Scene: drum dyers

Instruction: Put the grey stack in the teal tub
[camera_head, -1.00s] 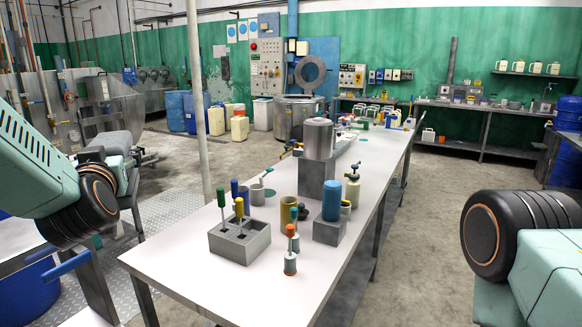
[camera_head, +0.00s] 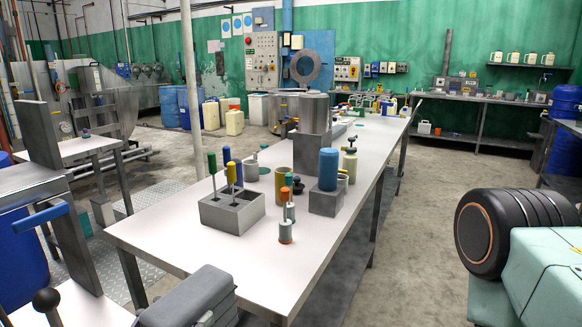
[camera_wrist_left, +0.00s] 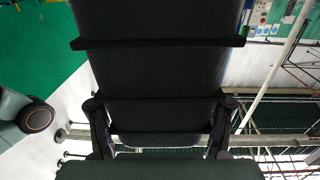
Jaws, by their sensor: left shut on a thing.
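The grey stack (camera_head: 195,298), a rounded block of several layers, shows at the bottom edge of the head view, in front of the white table's near edge. In the left wrist view a dark layered block (camera_wrist_left: 160,65), seemingly the same stack in shadow, fills the middle. My left gripper (camera_wrist_left: 160,128) has a finger on each side of it and is shut on it. The head view barely shows this gripper. A small teal shape (camera_head: 82,224) shows low at the left between grey frames; I cannot tell whether it is the teal tub. My right gripper is out of view.
The long white table (camera_head: 160,243) carries a grey holder (camera_head: 232,212) with tools, a blue cylinder (camera_head: 328,170) on a block, and small pots. A black-knobbed lever (camera_head: 46,301) stands at lower left. Bare floor (camera_head: 425,235) lies right of the table.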

